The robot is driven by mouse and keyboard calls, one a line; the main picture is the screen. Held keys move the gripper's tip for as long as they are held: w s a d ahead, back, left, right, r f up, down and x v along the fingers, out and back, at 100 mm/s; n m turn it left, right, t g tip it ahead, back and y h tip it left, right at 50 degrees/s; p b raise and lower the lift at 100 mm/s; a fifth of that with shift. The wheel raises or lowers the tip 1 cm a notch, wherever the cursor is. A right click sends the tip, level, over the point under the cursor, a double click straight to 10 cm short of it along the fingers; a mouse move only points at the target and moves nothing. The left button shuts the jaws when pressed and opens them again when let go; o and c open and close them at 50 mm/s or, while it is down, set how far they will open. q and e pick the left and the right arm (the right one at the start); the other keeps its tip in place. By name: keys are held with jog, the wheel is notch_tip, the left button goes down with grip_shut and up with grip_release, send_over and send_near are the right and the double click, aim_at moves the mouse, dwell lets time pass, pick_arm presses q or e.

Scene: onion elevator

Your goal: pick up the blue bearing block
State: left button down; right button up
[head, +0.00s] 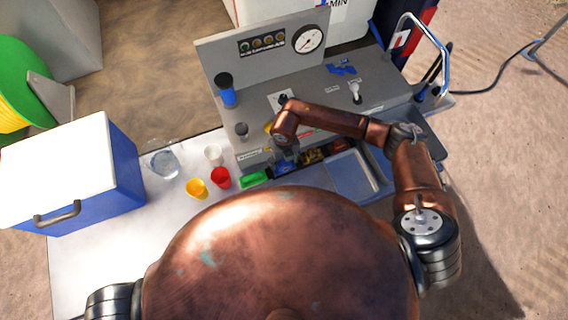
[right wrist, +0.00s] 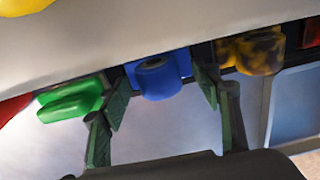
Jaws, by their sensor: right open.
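The blue bearing block (right wrist: 160,76) shows in the right wrist view, with a rounded front and a hole in its top. It sits in a row of parts along the front edge of the grey machine. In the head view it is partly hidden (head: 284,169) below my right gripper (head: 287,155). My right gripper (right wrist: 162,88) is open, with one green-padded finger on each side of the block in the picture. I cannot tell whether the fingers touch it. My left gripper is out of view.
A green part (right wrist: 70,100) lies left of the block and a yellow-black part (right wrist: 255,50) right of it. Red (head: 221,178) and yellow (head: 196,188) cups stand on the white table (head: 120,255). A blue tray (head: 352,175) is at the right, and a blue-white cooler (head: 125,170) at the left.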

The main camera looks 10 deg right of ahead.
jog(key=shift+f, duration=0.75)
jog(key=shift+a, duration=0.1)
jog(key=shift+c, duration=0.4)
grip_shut()
jog(key=shift+r, duration=0.1)
